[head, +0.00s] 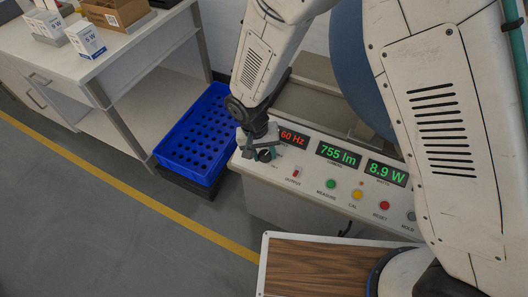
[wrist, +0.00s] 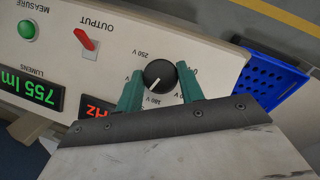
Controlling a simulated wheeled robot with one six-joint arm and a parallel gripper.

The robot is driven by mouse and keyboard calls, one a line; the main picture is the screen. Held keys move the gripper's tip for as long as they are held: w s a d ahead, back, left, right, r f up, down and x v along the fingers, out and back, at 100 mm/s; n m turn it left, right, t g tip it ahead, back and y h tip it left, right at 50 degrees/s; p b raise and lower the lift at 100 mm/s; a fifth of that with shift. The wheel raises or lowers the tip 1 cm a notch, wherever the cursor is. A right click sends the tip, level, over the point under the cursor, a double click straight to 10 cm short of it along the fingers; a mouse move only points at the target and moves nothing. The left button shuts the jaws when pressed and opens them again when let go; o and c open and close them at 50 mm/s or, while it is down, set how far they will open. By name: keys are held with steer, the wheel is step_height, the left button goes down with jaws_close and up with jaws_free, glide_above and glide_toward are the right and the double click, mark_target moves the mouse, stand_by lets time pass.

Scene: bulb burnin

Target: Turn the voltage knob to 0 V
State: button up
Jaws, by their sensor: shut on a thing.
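The voltage knob (wrist: 160,75) is a round black dial with a white pointer line, on the light front panel. In the wrist view its pointer slants to the lower left; nearby volt labels appear upside down and partly hidden. One reads 250 V above the knob, another seems to read 380 V below it. My gripper (wrist: 161,82) has its two green fingers on either side of the knob, shut on it. In the head view my gripper (head: 260,148) is at the panel's left end, and the knob (head: 264,156) is mostly covered.
The panel has a red output switch (head: 296,173), a green measure button (head: 330,183), and yellow and red buttons to its right. Displays above read 60 Hz, 755 lm (head: 338,154) and 8.9 W. A blue crate (head: 168,150) stands left, beside a white bench (head: 120,45) with boxes.

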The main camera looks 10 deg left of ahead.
steer(key=n+h, duration=0.1)
steer(key=n, duration=0.2)
steer(key=shift+a+h, duration=0.15)
steer(key=shift+h, duration=0.25)
steer(key=n+t+h, duration=0.1)
steer(key=n, duration=0.2)
steer(key=shift+a+n, duration=0.1)
steer(key=shift+n, duration=0.3)
steer(key=n+t+h, duration=0.1)
steer(key=n, duration=0.2)
steer(key=shift+s+a+n, duration=0.1)
steer(key=shift+n, duration=0.2)
steer(key=n+t+h, duration=0.1)
steer(key=n, duration=0.2)
steer(key=shift+s+f+n+t, duration=0.1)
steer(key=shift+n+t, duration=0.2)
steer(key=shift+t, duration=0.1)
steer(key=n+t, duration=0.1)
steer(key=n, duration=0.2)
steer(key=n+t, duration=0.2)
steer(key=n, duration=0.1)
steer(key=shift+s+f+n, duration=0.1)
steer(key=shift+s+n, duration=0.05)
steer(key=shift+n, duration=0.15)
steer(key=n+t, duration=0.1)
steer(key=n, duration=0.2)
steer(key=shift+s+n+t+y, duration=0.1)
steer(key=shift+n+t+y, duration=0.8)
steer(key=shift+n+y, duration=0.2)
steer(key=shift+n, duration=1.3)
